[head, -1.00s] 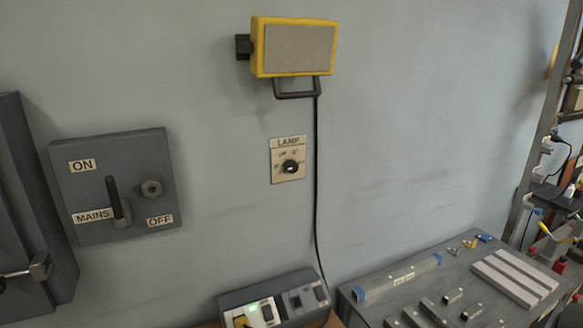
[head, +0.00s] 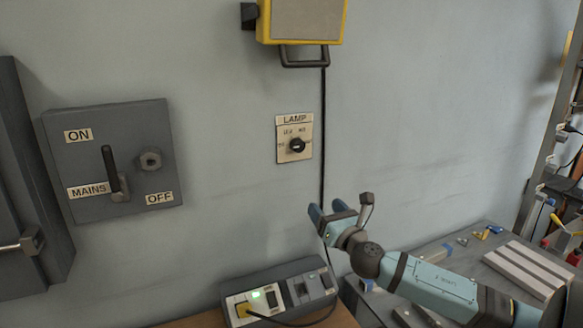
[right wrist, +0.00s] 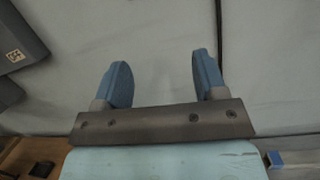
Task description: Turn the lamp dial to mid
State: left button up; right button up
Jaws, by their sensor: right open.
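The lamp dial (head: 297,145) is a black round knob on a small cream plate (head: 294,153) labelled LAMP, fixed to the grey wall. Small position marks ring the knob; its exact pointer setting is too small to tell. My right gripper (head: 332,212) is below and a little right of the dial, apart from it, with blue fingers open and empty. The right wrist view shows the two spread fingers (right wrist: 160,80) facing bare wall; the dial is not seen there. My left gripper is not in view.
The yellow lamp (head: 303,18) hangs above, its black cable (head: 323,130) running down just right of the plate. A grey mains switch box (head: 113,160) is at left. A socket box (head: 280,290) sits below. A workbench (head: 450,245) with metal parts is at lower right.

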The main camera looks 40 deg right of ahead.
aim_at(300, 147)
notch_tip(300, 147, up, 7)
jog(key=w+n+t, duration=0.1)
jog(key=n+t, duration=0.1)
jog(key=n, duration=0.2)
jog(key=p+x, duration=0.1)
jog(key=x, duration=0.7)
jog(key=p+x, duration=0.1)
jog(key=x, duration=0.3)
jog(key=shift+d+f+p, duration=0.35)
jog(key=shift+x, duration=0.85)
jog(key=shift+f, duration=0.1)
jog(key=c, duration=0.9)
